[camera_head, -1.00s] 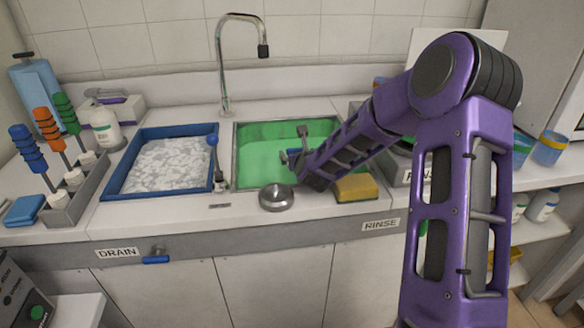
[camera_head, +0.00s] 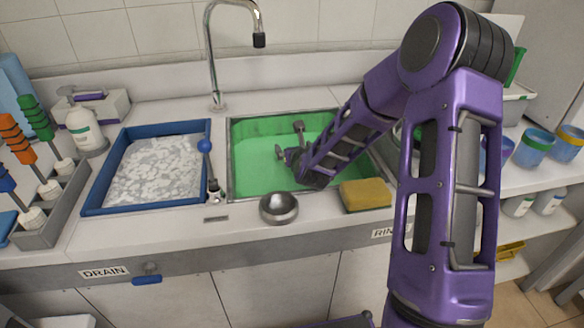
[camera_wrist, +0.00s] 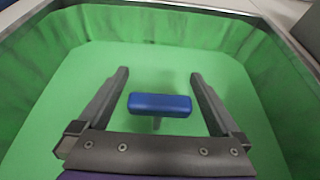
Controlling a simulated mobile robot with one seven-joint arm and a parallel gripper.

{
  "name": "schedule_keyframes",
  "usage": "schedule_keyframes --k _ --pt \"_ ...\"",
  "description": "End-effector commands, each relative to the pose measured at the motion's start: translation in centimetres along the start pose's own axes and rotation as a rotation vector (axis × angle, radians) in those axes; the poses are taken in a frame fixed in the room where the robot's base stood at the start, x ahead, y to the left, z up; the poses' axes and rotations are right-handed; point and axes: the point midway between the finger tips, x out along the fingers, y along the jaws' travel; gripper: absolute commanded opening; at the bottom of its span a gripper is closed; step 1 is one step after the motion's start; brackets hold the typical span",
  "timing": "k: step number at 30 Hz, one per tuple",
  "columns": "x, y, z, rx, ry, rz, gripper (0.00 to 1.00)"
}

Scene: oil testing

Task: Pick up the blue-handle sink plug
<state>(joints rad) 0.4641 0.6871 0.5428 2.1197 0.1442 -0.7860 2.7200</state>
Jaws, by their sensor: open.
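The blue-handle sink plug (camera_wrist: 160,104) shows in the wrist view as a blue bar on a short grey stem. It stands above the green sink floor. My gripper (camera_wrist: 159,76) is open, with one finger on each side of the blue handle and a gap on both sides. In the head view my gripper (camera_head: 290,140) reaches down into the green sink (camera_head: 258,172). The plug is hidden there behind my gripper and arm. The plug's base and the drain are hidden below the handle in the wrist view.
A metal bowl (camera_head: 279,208) and a yellow sponge (camera_head: 365,194) lie at the sink's front edge. A blue-knobbed lever (camera_head: 205,146) stands left of the sink, beside a blue-rimmed tray (camera_head: 96,210). The faucet (camera_head: 212,60) rises behind. Sink walls surround my gripper.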

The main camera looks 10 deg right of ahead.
Motion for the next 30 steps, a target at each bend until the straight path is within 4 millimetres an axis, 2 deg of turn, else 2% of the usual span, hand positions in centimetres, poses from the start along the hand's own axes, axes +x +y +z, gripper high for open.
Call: schedule_keyframes --k 9,11,26,30 --pt "-0.09 -0.06 -0.12 0.000 0.000 0.000 1.00" --pt "-0.09 -0.06 -0.12 0.000 0.000 0.000 0.91" --pt "-0.08 -0.04 -0.10 0.000 0.000 0.000 0.01" --pt "-0.07 -0.04 -0.07 0.000 -0.001 0.000 0.00"
